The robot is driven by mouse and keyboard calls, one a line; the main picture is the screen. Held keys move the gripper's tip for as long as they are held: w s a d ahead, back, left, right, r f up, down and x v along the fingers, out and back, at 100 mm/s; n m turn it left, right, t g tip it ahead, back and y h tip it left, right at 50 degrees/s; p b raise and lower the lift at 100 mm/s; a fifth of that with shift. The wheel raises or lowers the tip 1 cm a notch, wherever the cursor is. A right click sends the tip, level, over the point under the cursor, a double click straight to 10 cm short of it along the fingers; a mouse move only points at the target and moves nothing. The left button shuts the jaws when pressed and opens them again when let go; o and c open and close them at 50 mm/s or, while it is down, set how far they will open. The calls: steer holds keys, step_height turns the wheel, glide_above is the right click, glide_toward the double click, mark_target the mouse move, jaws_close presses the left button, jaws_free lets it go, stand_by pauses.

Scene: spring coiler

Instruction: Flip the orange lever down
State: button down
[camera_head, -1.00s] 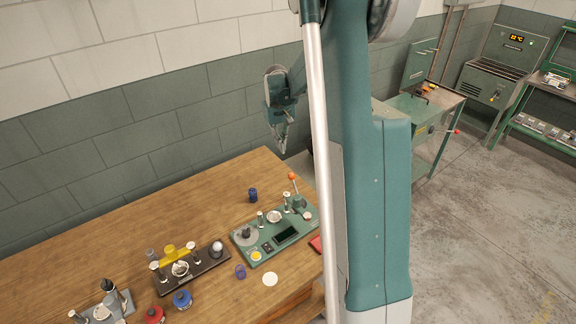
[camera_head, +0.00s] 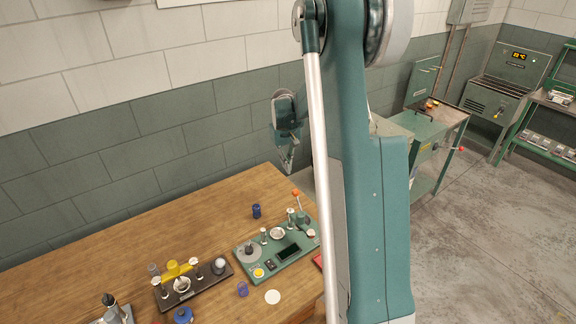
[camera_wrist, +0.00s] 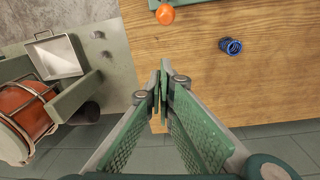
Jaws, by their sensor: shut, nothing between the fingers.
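The orange lever knob (camera_head: 296,192) tops a lever that stands up, slightly tilted, at the far right corner of the green spring coiler (camera_head: 262,268) on the wooden table. The knob also shows at the top edge of the wrist view (camera_wrist: 165,14), with only a strip of the green machine beside it.
A blue spring (camera_head: 256,211) stands on the table left of the lever; the wrist view shows it too (camera_wrist: 231,46). A wall rises behind the table.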

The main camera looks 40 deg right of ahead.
steer(key=s+f+p, duration=0.1)
steer(key=s+f, duration=0.2)
steer(key=f, duration=0.3)
steer(key=shift+s+f, duration=0.3)
steer(key=shift+f, duration=0.1)
stand_by(0.3)
steer(key=shift+a, duration=0.15)
steer(key=shift+s+r, duration=0.1)
steer(key=shift+s, duration=0.05)
stand_by(0.3)
